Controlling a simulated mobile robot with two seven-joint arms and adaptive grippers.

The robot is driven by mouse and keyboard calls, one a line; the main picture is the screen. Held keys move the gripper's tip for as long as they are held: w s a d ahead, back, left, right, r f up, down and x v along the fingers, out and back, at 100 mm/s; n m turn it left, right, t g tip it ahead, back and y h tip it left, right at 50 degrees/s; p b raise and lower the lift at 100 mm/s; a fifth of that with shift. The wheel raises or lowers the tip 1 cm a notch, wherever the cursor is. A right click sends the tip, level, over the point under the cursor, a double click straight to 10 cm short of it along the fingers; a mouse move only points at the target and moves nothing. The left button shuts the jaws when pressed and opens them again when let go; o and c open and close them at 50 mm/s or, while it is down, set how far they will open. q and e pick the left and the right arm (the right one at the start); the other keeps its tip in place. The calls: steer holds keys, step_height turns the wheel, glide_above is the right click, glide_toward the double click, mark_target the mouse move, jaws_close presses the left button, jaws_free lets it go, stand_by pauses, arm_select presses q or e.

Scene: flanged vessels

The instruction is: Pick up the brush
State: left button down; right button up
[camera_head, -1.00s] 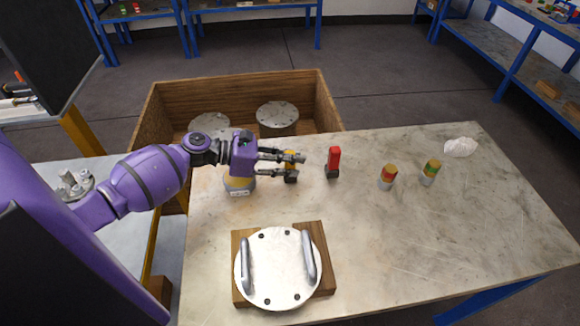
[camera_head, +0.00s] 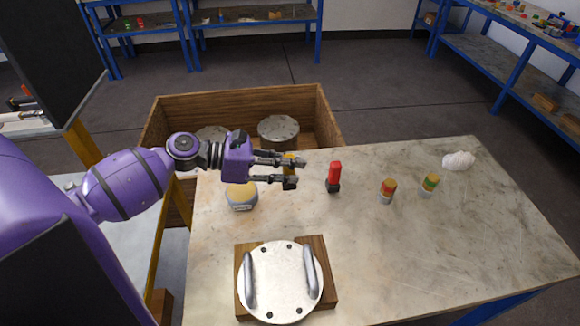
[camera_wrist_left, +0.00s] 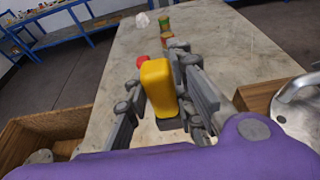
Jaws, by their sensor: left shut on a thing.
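A yellow-handled tool with a dark lower end (camera_head: 290,160), which looks like the brush, is between the fingers of my left gripper (camera_head: 295,173). In the left wrist view the yellow handle (camera_wrist_left: 158,84) stands roughly upright, with the gripper (camera_wrist_left: 160,108) shut on it and a finger on each side. Its lower end is partly covered, so I cannot tell its clearance from the table. A similar red-handled tool with a black base (camera_head: 334,175) stands just to the right, apart from the fingers. My right gripper is out of view.
A round metal lid with two handles (camera_head: 281,285) lies on wooden blocks at the table's front. A yellow-topped tub (camera_head: 241,197) stands below my left gripper in the picture. Two cans (camera_head: 387,192) (camera_head: 430,184) and a crumpled white cloth (camera_head: 459,161) are right. A wooden crate (camera_head: 230,104) stands behind.

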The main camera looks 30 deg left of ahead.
arm_select(q)
steer(key=s+d+r+p, duration=0.1)
steer(key=s+d+r, duration=0.2)
steer(key=s, duration=0.6)
steer(key=shift+d+r, duration=0.2)
steer(key=shift+r, duration=0.75)
